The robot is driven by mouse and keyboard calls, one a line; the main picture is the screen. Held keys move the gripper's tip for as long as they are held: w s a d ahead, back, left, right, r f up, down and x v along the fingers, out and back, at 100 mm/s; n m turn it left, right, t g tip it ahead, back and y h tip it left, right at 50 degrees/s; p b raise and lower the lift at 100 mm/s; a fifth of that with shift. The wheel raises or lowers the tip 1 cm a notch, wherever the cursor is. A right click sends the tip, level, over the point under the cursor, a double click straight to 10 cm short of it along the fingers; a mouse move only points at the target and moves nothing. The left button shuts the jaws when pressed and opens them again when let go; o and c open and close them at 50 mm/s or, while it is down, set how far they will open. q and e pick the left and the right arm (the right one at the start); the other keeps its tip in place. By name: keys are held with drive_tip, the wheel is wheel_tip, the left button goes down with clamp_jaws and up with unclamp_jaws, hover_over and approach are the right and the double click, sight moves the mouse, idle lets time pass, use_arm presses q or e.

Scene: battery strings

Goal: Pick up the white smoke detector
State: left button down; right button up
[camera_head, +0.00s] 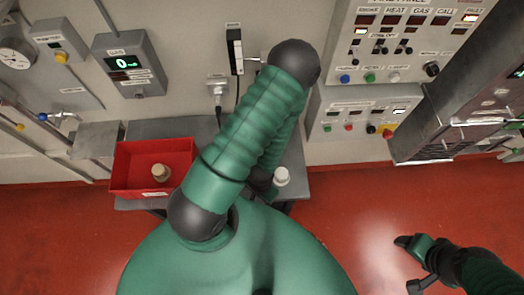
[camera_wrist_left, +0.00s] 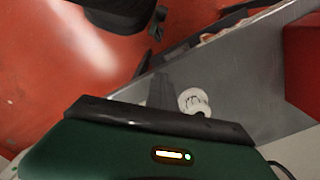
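The white smoke detector (camera_head: 281,176) is a small round white piece on the grey table, just right of my left arm. In the left wrist view the white round piece (camera_wrist_left: 194,101) lies on the table just beyond the gripper body, beside a dark finger. My left gripper (camera_head: 263,185) is mostly hidden behind my own arm, close to the left side of the detector. Whether it touches the detector, and how wide its fingers are, cannot be told. My right gripper (camera_head: 408,264) is at the lower right, over the red floor, with its fingers apart and empty.
A red bin (camera_head: 125,183) with a small tan cylindrical object (camera_head: 160,172) inside sits on the left part of the grey table (camera_head: 150,129). A wall with a gas meter (camera_head: 128,65) and control panels (camera_head: 400,40) stands behind. The red floor on the right is open.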

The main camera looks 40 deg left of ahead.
use_arm(q)
drive_tip(key=c, duration=2.2)
unclamp_jaws()
drive_tip(key=shift+c, duration=2.2)
unclamp_jaws()
